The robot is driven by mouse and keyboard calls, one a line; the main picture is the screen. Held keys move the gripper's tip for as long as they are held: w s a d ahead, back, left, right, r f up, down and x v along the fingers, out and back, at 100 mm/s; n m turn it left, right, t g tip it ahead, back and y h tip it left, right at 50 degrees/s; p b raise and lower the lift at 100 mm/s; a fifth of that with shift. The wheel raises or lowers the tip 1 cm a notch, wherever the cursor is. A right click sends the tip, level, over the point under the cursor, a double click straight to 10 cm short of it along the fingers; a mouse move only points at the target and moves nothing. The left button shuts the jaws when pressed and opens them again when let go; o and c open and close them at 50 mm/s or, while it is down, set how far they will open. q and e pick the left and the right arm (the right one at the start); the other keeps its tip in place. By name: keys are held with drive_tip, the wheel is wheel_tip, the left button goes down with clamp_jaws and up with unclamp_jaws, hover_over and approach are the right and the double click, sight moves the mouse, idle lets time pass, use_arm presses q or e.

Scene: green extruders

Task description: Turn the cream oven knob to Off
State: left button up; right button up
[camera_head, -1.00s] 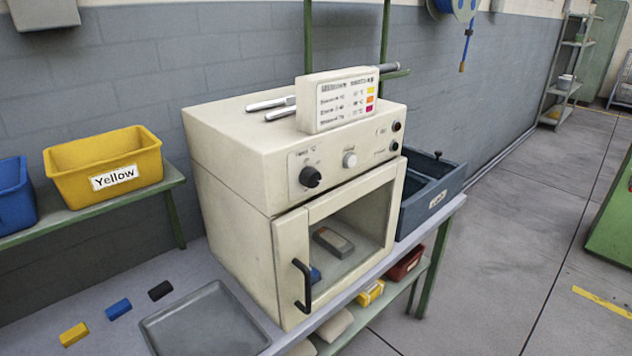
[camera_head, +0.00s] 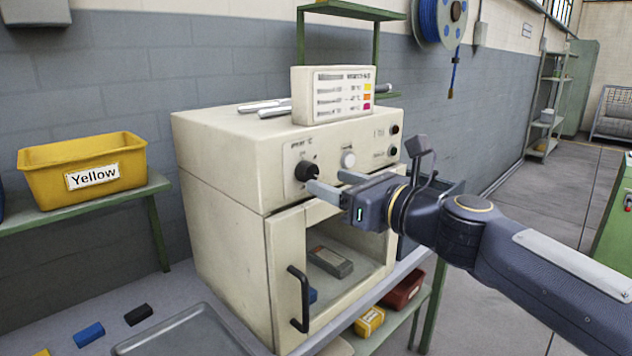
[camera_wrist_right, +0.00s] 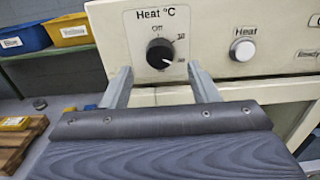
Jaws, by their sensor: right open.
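The cream oven (camera_head: 225,190) stands on the bench with its door shut. Its Heat °C knob (camera_head: 307,171) is black, not cream. My right gripper (camera_head: 330,183) is open and empty in front of the panel, just below the knob in the head view. In the right wrist view its fingertips (camera_wrist_right: 158,70) flank the knob's lower side, one left and one right; contact cannot be told. My left gripper is not in view.
A white Heat button (camera_head: 348,159) sits right of the knob. A label block (camera_head: 345,95) and metal tools lie on the oven top. The black door handle (camera_head: 299,298) juts out below. A yellow bin (camera_head: 85,170) stands left; a grey tray (camera_head: 180,335) lies in front.

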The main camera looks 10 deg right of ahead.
sight(312, 175)
drive_tip(key=shift+x, duration=2.15)
drive_tip(key=c, duration=1)
